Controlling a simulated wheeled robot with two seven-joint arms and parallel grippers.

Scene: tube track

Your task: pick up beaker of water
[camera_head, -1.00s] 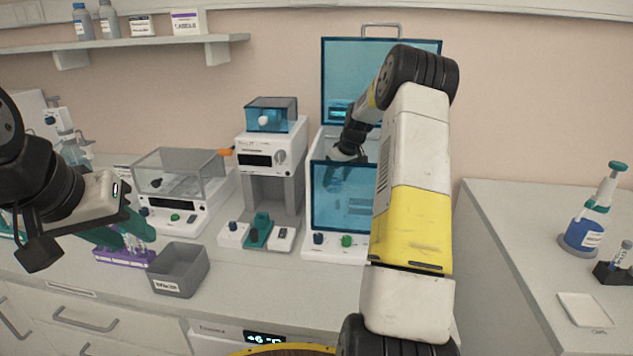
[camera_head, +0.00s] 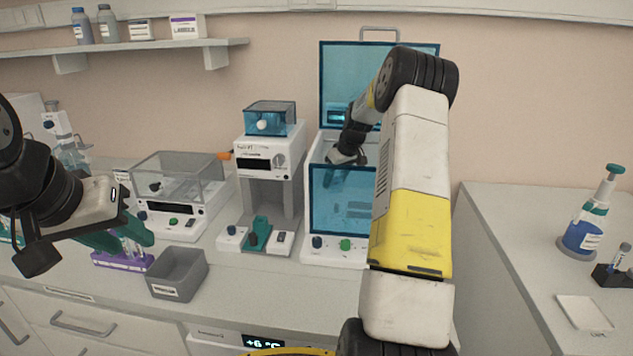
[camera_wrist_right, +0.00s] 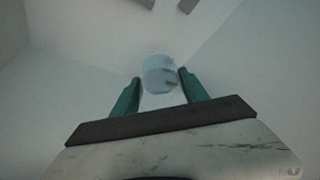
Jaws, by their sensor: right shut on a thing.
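The beaker of water (camera_wrist_right: 158,76), pale blue and translucent, stands between the green fingers of my right gripper (camera_wrist_right: 160,78) in the right wrist view. The gripper is shut on it. In the head view my right arm reaches over the blue-tinted front panel (camera_head: 340,205) into a white-walled box machine, and the right fingers and beaker are not clear there. My left gripper (camera_head: 128,243) hangs at the left above the purple tube rack (camera_head: 118,262), its green fingers apart and nothing visible between them.
The box machine's blue lid (camera_head: 345,75) stands raised behind my right arm. A press-like device (camera_head: 268,160) and a balance with a clear cover (camera_head: 178,180) stand to its left. A grey bin (camera_head: 177,274) is at the front. The right bench holds a blue bottle (camera_head: 582,236).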

